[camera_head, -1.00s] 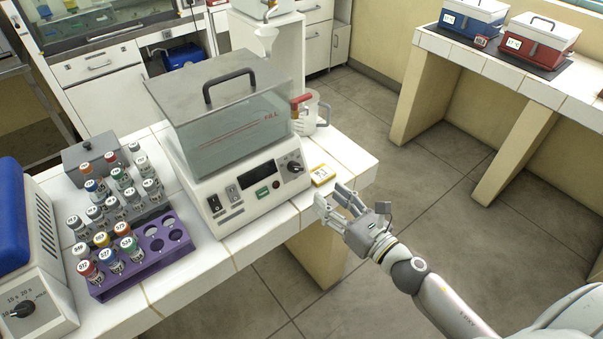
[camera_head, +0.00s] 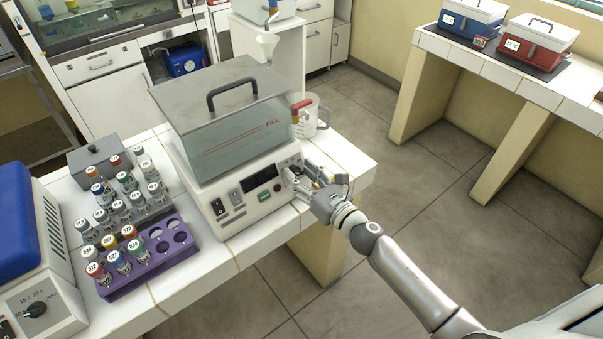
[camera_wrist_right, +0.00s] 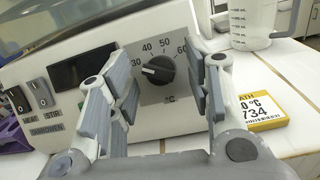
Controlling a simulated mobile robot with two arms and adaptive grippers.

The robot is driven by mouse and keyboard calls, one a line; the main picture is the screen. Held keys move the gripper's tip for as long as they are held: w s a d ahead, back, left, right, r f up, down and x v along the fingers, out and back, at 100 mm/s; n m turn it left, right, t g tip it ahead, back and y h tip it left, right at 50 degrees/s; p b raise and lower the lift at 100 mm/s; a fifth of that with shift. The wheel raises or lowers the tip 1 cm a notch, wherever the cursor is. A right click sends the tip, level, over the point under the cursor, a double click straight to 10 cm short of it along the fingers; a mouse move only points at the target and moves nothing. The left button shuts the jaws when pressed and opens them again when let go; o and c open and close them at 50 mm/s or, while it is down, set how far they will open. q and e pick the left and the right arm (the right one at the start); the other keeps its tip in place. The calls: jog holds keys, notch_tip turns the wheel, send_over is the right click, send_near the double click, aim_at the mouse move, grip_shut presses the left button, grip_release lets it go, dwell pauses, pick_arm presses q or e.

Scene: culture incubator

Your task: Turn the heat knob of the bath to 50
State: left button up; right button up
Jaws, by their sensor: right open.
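The bath (camera_head: 225,135) is a white box with a clear tank marked FILL and a grey lid, standing on the white tiled bench. Its heat knob (camera_wrist_right: 158,70) is black and round, on a dial marked 30, 40, 50 and 60; its white pointer line points left, near 30. My right gripper (camera_wrist_right: 170,95) is open, with one finger on each side of the knob and a gap to it. In the head view my right gripper (camera_head: 303,180) is at the right end of the bath's front panel and hides the knob. My left gripper is not in view.
A yellow-edged label block (camera_wrist_right: 258,105) lies on the bench right of the knob. A clear jug (camera_head: 312,118) stands behind the bath's right side. A purple tube rack (camera_head: 150,268) and a blue-topped device (camera_head: 30,255) stand to the left.

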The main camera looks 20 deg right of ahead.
jog(key=shift+c, duration=0.9)
jog(key=c, duration=0.8)
